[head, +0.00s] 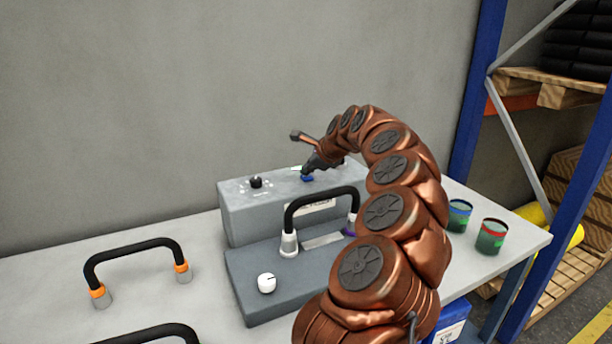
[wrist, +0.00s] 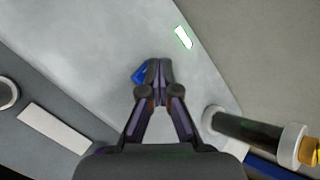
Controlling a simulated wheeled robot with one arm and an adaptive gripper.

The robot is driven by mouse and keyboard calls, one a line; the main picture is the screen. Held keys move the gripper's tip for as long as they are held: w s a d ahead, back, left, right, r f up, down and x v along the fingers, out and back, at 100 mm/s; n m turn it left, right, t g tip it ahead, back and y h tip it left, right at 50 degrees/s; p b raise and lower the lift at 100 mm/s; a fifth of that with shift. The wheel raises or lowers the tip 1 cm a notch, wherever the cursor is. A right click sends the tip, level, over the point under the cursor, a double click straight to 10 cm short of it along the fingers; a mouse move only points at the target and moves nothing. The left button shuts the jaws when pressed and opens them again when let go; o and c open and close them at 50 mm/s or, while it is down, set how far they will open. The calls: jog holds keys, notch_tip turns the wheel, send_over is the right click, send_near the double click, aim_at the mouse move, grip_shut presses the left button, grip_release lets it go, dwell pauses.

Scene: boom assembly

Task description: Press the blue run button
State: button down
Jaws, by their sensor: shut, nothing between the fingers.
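The blue run button (head: 307,178) is on the top face of the grey control box (head: 262,215), right of a black knob. In the wrist view the blue button (wrist: 139,73) shows just left of the fingertips and is partly covered by them. My gripper (head: 308,171) is shut and empty, pointing down at the button from above. In the wrist view my gripper (wrist: 157,66) has its fingertips together at the button's edge. I cannot tell whether they touch it.
A black handle with white and purple ends (head: 320,195) stands on the dark base, near a white knob (head: 267,283). Another black handle (head: 135,247) with orange ends is on the table at left. Two cans (head: 491,237) stand at right. The wall rises behind the box.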

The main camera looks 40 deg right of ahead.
aim_at(308, 177)
jog(key=shift+r, duration=0.9)
jog(key=shift+r+p, duration=1.1)
jog(key=shift+r, duration=1.4)
jog(key=shift+a, duration=0.1)
